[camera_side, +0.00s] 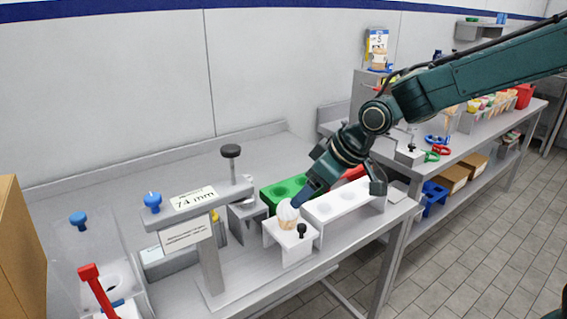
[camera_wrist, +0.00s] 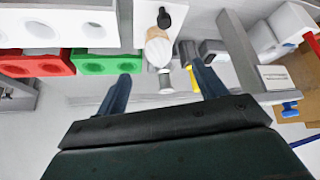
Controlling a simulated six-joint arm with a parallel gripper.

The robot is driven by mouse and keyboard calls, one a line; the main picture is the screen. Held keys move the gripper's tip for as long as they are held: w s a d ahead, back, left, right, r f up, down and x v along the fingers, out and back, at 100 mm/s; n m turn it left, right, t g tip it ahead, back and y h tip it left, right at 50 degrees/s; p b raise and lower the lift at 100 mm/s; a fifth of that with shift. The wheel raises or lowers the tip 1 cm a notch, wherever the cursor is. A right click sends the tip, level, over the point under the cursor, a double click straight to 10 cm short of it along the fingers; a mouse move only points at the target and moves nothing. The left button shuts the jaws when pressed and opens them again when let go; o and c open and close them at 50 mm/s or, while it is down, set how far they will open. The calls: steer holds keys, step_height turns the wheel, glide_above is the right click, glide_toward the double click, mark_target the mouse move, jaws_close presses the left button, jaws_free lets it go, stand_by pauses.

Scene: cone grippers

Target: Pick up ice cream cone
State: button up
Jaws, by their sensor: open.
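The ice cream cone (camera_side: 286,216), with a pale top and a tan body, sits upright in a small white stand (camera_side: 292,253) in the side view. In the wrist view the cone (camera_wrist: 158,48) is seen from above, ahead of and roughly between my fingertips. My gripper (camera_side: 298,200) is close to the cone's top in the side view, which partly overlaps it. In the wrist view the two blue fingers of my gripper (camera_wrist: 160,71) are spread wide with nothing held between them. I cannot tell whether a finger touches the cone.
A black knob (camera_side: 301,230) stands beside the cone. A white holed rack (camera_side: 345,203) is to the right, with green (camera_side: 280,191) and red blocks behind. A gauge stand labelled 74 mm (camera_side: 193,199) is to the left. The bench's back left is clear.

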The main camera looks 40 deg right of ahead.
mark_target(288, 212)
steer(key=shift+x, duration=2.8)
steer(key=shift+f, duration=0.1)
steer(key=shift+x, duration=2.5)
steer(key=shift+d, duration=0.1)
steer(key=c, duration=0.8)
